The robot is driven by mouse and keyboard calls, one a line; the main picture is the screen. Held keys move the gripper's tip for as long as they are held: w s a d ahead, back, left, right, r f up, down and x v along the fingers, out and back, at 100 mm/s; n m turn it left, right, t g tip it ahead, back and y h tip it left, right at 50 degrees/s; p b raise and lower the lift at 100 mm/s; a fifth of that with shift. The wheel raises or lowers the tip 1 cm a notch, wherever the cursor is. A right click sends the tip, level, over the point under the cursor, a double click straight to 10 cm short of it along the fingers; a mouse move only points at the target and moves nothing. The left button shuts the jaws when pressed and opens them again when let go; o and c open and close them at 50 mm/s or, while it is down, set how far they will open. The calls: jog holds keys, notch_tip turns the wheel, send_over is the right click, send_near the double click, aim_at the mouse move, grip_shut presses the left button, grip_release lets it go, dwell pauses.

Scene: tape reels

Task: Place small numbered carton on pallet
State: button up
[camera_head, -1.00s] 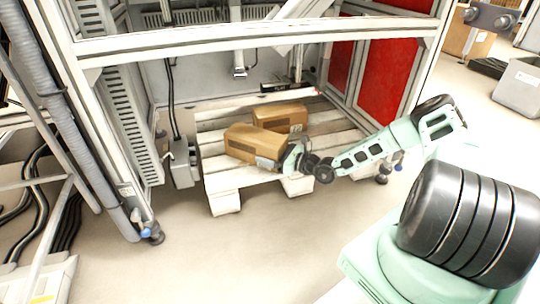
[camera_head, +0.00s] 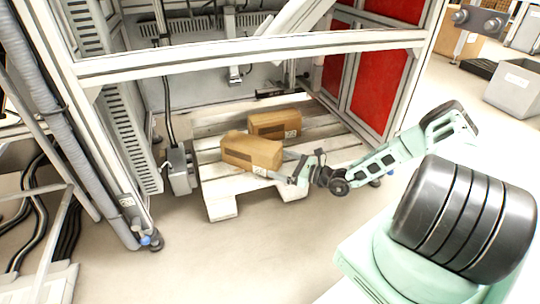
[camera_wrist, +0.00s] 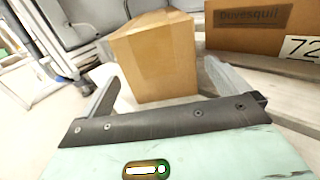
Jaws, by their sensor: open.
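Two brown cartons lie on the pale slatted pallet (camera_head: 222,208). The nearer carton (camera_head: 248,150) sits askew at the pallet's front, with a small white label low at its right. The farther carton (camera_head: 275,124) lies behind it to the right. In the wrist view the farther carton (camera_wrist: 262,38) has dark print and a white label reading 72. My gripper (camera_head: 284,166) is open at the nearer carton's right end. In the wrist view, its fingers (camera_wrist: 165,78) spread either side of the nearer carton's near end (camera_wrist: 160,55). Contact cannot be told.
The pallet is inside a white metal frame, with a crossbeam (camera_head: 250,48) above. Red panels (camera_head: 380,80) stand to the right and a grey box with cables (camera_head: 180,170) to the left. Bare floor (camera_head: 200,265) lies in front.

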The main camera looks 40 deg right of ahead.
jog(key=p+v, duration=0.1)
jog(key=v, duration=0.4)
jog(key=shift+s+d+p, duration=0.1)
jog(key=shift+s+p, duration=0.05)
jog(key=shift+p, duration=0.2)
